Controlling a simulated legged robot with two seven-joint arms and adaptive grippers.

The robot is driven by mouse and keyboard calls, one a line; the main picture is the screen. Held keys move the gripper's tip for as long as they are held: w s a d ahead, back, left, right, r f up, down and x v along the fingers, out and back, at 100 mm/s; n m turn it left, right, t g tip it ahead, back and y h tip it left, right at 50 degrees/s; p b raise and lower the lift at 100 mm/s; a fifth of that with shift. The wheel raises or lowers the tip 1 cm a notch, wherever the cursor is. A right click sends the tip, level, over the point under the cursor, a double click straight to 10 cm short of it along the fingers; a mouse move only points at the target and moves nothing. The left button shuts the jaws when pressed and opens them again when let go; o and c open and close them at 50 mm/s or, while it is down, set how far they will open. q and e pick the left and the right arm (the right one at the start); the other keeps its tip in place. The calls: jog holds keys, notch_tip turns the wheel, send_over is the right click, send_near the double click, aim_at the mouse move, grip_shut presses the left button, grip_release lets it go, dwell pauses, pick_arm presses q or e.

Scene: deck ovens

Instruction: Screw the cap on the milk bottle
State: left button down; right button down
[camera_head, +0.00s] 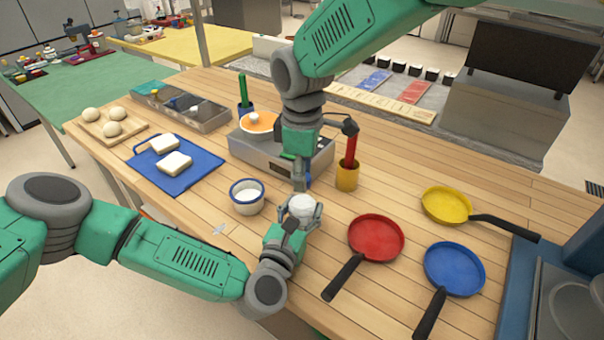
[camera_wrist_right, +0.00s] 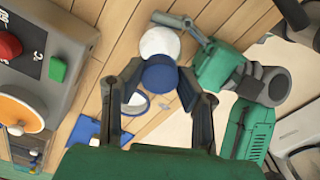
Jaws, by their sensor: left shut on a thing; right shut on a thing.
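The white milk bottle (camera_head: 301,206) is held near the table's front edge by my left gripper (camera_head: 299,217), which is shut around it. In the right wrist view the bottle (camera_wrist_right: 160,41) lies behind the blue cap (camera_wrist_right: 160,76). My right gripper (camera_wrist_right: 160,84) is shut on the cap, with a finger on each side. In the head view my right gripper (camera_head: 302,184) points down just above the bottle and mostly hides the cap. The cap overlaps the bottle's top in the wrist view; I cannot tell whether they touch or how far the cap sits on.
A blue-rimmed bowl (camera_head: 247,197) stands left of the bottle. A red pan (camera_head: 376,238) and a blue pan (camera_head: 454,269) lie to the right. Behind are a yellow cup (camera_head: 347,177) and a stove with an orange pot (camera_head: 259,123). A blue board (camera_head: 197,178) holds bread.

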jog(key=shift+a, duration=0.15)
jog(key=c, duration=1.2)
grip_release()
jog(key=shift+r, duration=0.1)
jog(key=shift+r, duration=2.2)
jog(key=shift+c, duration=0.4)
